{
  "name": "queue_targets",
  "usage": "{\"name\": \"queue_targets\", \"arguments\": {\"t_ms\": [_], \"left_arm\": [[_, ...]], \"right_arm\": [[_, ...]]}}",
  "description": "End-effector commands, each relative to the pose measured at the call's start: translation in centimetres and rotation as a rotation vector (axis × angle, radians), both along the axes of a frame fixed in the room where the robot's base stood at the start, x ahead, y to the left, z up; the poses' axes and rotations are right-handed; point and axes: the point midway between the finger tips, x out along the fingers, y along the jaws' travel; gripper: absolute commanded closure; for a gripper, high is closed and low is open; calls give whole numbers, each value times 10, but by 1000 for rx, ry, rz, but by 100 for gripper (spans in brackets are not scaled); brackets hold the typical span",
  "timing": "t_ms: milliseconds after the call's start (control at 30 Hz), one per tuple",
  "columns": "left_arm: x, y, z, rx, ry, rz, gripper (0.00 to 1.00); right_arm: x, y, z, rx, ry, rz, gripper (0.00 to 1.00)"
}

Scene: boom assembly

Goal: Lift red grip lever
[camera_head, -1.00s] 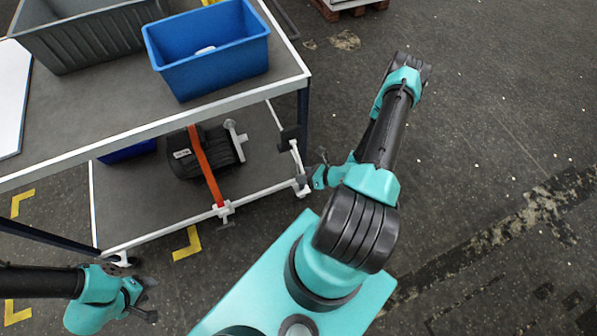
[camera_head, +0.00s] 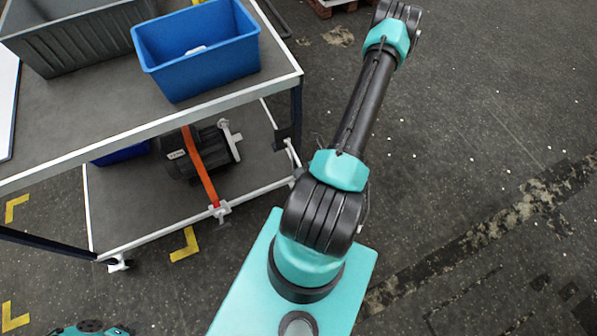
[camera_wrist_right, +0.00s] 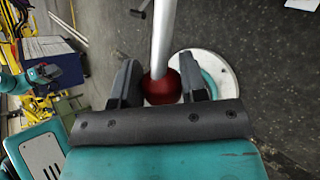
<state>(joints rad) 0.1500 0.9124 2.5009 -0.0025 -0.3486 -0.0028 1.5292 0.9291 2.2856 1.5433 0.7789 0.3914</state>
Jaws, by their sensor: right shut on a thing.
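In the right wrist view, my right gripper (camera_wrist_right: 159,75) is shut on the red grip (camera_wrist_right: 161,90), a rounded red piece around a silver post (camera_wrist_right: 162,35). The two dark fingers stand on either side of it. A round white base with a teal ring (camera_wrist_right: 226,78) shows behind the right finger. In the head view the red grip is not visible, and the right gripper is largely hidden behind my right arm. My left gripper is out of view; only a teal bit of that arm shows at the bottom left.
A grey two-level cart (camera_head: 110,113) stands at the left with a blue bin (camera_head: 197,52) and a grey bin (camera_head: 75,35) on top. A black motor (camera_head: 185,158) under an orange strap (camera_head: 200,165) sits on its lower shelf. The floor at the right is open.

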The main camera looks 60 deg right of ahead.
Motion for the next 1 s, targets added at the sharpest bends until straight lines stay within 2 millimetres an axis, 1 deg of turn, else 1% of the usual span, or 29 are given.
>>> {"name": "queue_targets", "arguments": {"t_ms": [333, 367, 567, 600, 867, 1000], "left_arm": [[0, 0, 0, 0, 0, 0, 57], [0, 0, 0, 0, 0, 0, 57], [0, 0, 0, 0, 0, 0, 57], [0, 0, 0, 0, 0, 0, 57], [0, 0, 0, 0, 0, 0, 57], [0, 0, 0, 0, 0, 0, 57]], "right_arm": [[0, 0, 1, 0, -4, -2, 100], [0, 0, 1, 0, -4, -2, 58], [0, 0, 1, -1, -2, -2, 39], [0, 0, 0, -1, -2, -2, 37], [-1, -1, 1, -1, -3, -1, 37], [-5, -4, 5, -2, -2, -3, 37]]}}
